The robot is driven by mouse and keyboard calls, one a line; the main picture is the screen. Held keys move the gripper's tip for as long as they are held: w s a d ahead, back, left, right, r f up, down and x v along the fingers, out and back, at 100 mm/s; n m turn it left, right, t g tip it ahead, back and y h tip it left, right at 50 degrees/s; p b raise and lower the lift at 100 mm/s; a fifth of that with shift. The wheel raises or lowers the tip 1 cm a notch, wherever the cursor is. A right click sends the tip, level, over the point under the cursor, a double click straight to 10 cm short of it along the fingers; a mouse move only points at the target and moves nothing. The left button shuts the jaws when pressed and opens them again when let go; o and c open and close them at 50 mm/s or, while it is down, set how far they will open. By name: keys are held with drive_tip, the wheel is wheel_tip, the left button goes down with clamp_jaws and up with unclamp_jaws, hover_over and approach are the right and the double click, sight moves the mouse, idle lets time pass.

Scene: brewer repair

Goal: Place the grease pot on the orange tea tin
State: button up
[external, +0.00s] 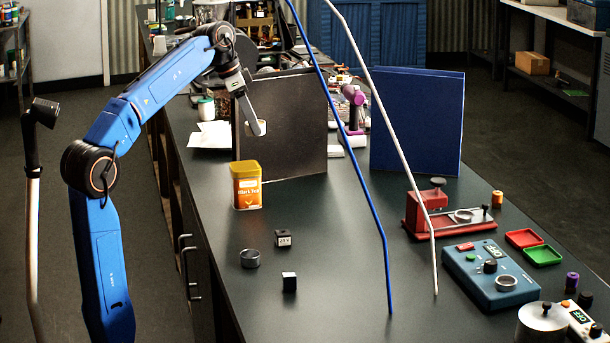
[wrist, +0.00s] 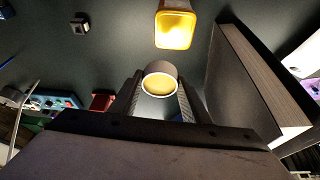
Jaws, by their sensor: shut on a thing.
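The orange tea tin (external: 247,191) stands upright on the dark bench top, with a yellow lid and an orange label. In the wrist view the tin (wrist: 175,27) is at the top, beyond my fingertips. My gripper (external: 254,124) is raised above the bench, a little above and to the right of the tin in the external view. It is shut on the grease pot (wrist: 160,80), a small round pot with a yellowish top face, which shows between both fingers. In the external view the pot (external: 259,128) is small and partly hidden. The pot is apart from the tin.
A black upright binder (external: 300,130) stands close behind my gripper, and a blue binder (external: 418,120) is farther right. A dark ring (external: 249,259) and small cubes (external: 289,282) lie in front of the tin. A red fixture (external: 420,212) and blue box (external: 490,272) are right.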

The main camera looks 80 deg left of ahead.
drive_tip(key=s+a, duration=0.2)
drive_tip(key=n, duration=0.1)
approach(248, 165)
drive_tip(key=shift+x, duration=2.85)
drive_tip(key=shift+d+f, duration=0.1)
drive_tip(key=shift+d, duration=0.05)
drive_tip(key=o, duration=1.2)
drive_tip(key=shift+c, duration=0.2)
drive_tip(key=v, duration=1.2)
drive_tip(key=shift+d+r, duration=0.2)
drive_tip(key=shift+d, duration=0.05)
